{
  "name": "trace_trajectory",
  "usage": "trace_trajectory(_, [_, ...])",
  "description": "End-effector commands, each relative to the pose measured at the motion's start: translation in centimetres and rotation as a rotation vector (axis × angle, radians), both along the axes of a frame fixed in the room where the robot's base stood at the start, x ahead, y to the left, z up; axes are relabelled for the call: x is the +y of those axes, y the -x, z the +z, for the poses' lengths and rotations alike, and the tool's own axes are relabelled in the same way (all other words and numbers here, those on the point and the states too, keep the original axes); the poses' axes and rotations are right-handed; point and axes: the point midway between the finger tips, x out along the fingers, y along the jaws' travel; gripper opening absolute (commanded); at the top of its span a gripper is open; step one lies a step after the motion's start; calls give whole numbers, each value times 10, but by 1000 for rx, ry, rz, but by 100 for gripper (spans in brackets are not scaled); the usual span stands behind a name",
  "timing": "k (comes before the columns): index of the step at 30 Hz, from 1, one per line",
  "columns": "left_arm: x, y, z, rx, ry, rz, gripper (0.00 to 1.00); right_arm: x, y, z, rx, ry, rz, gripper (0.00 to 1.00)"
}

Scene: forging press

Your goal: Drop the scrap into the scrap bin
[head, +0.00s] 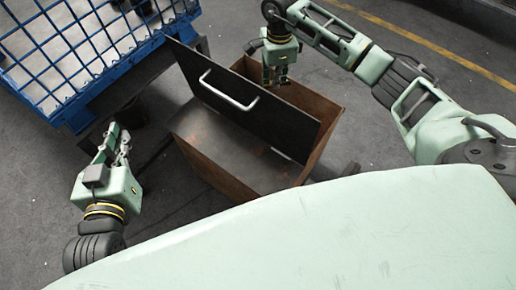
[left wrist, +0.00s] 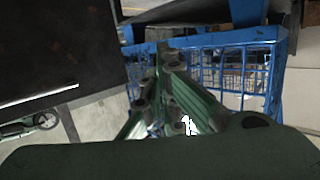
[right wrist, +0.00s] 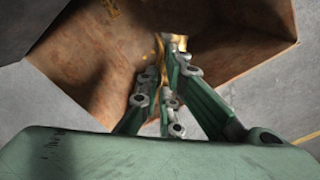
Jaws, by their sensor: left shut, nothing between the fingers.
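The scrap bin (head: 325,115) is a rusty brown box in the middle of the head view. A dark panel with a pale handle (head: 228,90) stands tilted across it. My right gripper (head: 279,82) points down over the bin's open part behind the panel. In the right wrist view the rusty bin walls (right wrist: 95,55) surround its fingers. A small orange-gold patch (right wrist: 174,46) shows at the fingertips; I cannot tell whether it is scrap held there or something behind. My left gripper (head: 122,135) is shut and empty, left of the bin.
A blue wire basket (head: 80,55) stands at the upper left, close to the bin; it also shows in the left wrist view (left wrist: 240,75). Grey floor is open to the left and at the upper right, where a yellow line (head: 430,45) runs.

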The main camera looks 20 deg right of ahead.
Motion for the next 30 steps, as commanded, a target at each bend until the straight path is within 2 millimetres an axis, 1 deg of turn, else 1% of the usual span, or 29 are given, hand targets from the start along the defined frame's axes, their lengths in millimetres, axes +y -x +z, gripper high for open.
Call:
trace_trajectory(6, [-3, -4, 14, -72, 18, -5, 0, 0, 0, -4, 0, 0, 0, 0])
trace_trajectory(16, [-4, -5, 17, -84, 21, -5, 0, 0, 0, -5, 0, 0, 0, 0])
trace_trajectory(17, [-4, -5, 17, -83, 21, -5, 0, 0, 0, -5, 0, 0, 0, 6])
trace_trajectory(18, [-4, -5, 17, -83, 21, -5, 0, 0, 0, -5, 0, 0, 0, 9])
trace_trajectory(24, [-4, -5, 17, -82, 21, -5, 0, 0, 0, -5, 0, 0, 0, 26])
trace_trajectory(30, [-4, -5, 17, -82, 21, -5, 0, 0, 0, -5, 0, 0, 0, 27])
